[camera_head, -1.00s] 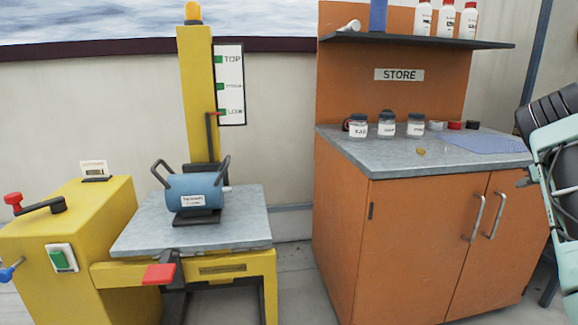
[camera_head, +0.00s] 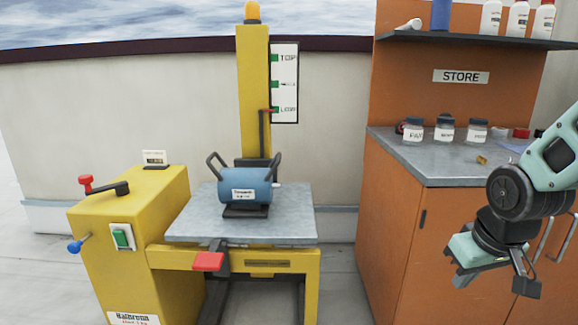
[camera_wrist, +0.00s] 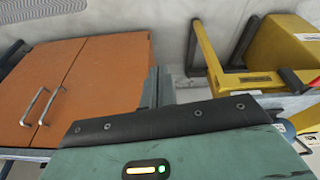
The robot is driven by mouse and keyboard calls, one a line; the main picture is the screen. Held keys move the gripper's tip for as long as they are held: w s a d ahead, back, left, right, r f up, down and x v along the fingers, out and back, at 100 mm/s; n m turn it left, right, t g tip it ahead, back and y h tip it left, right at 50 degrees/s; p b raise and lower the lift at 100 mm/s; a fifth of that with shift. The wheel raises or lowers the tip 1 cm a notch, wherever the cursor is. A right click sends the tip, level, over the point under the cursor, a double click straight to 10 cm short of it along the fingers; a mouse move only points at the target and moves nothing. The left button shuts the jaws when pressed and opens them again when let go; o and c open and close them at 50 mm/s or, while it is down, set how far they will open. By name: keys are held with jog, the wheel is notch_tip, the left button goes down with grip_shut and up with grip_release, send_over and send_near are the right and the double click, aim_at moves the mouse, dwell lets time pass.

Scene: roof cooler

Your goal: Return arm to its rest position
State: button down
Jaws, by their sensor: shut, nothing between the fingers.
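My gripper (camera_head: 490,268) hangs at the lower right of the head view, at the end of my teal and black arm. It is in front of the orange cabinet (camera_head: 395,235) and below its worktop level. It is shut and carries nothing; its fingertips are hard to make out there.
A blue motor (camera_head: 246,186) sits on the grey platform (camera_head: 290,225) of the yellow lift. Jars (camera_head: 445,130) and small items stand on the cabinet's worktop (camera_head: 400,160). A shelf (camera_head: 480,40) with bottles is above. Floor shows between lift and cabinet.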

jog(key=s+a+r+n+g+y+p, duration=0.15)
jog(key=s+a+n, duration=0.25)
jog(key=s+a, duration=0.5)
jog(key=s+a+r+n+g+h+b, duration=0.1)
jog(key=s+a+n+g, duration=0.15)
jog(key=s+a, duration=0.75)
notch_tip(320, 180, up, 19)
jog(key=w+a+p, duration=0.1)
jog(key=w+p, duration=0.2)
jog(key=p, duration=1.6)
jog(key=shift+a+t, duration=0.15)
jog(key=shift+t, duration=0.15)
jog(key=shift+f+y, duration=0.1)
jog(key=shift+y, duration=0.15)
